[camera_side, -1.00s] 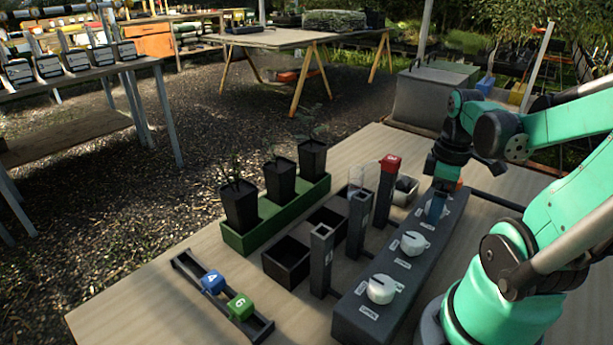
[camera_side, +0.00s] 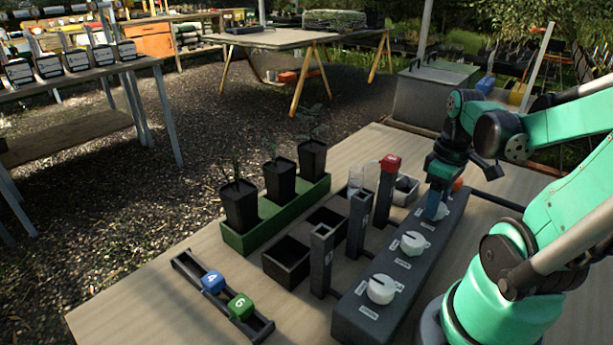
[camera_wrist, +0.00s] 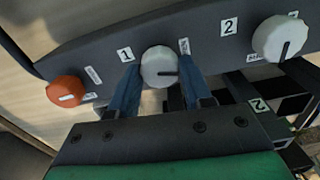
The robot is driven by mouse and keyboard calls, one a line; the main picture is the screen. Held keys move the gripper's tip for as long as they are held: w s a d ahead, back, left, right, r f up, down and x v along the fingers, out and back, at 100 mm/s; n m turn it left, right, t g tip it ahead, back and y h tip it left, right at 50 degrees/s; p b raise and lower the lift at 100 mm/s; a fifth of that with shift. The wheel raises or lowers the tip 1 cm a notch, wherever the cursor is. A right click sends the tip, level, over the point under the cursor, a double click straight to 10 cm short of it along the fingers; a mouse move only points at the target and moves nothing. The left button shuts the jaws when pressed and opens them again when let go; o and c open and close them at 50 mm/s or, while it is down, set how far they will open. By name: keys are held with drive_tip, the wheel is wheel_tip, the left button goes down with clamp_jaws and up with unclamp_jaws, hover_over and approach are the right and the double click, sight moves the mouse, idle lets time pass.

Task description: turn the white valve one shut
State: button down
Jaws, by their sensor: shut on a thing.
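The white valve one (camera_wrist: 158,67) is a round knob on the dark panel, beside the label 1. Its dark pointer line points right in the wrist view. My gripper (camera_wrist: 160,84) has one blue finger on each side of this knob and is shut on it. In the side view my gripper (camera_side: 437,207) points down at the far end of the dark valve panel (camera_side: 352,318). There the fingers hide most of valve one.
A second white knob (camera_wrist: 280,38), labelled 2, sits to the right of valve one, and an orange knob (camera_wrist: 66,90) to its left. Another white knob (camera_side: 381,289) is at the panel's near end. A red-capped post (camera_side: 386,188) stands close left of my gripper.

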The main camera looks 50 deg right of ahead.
drive_tip(key=m, duration=1)
drive_tip(key=shift+m, duration=2.2)
drive_tip(key=shift+c, duration=1.8)
unclamp_jaws()
drive_tip(key=shift+r, duration=2.8)
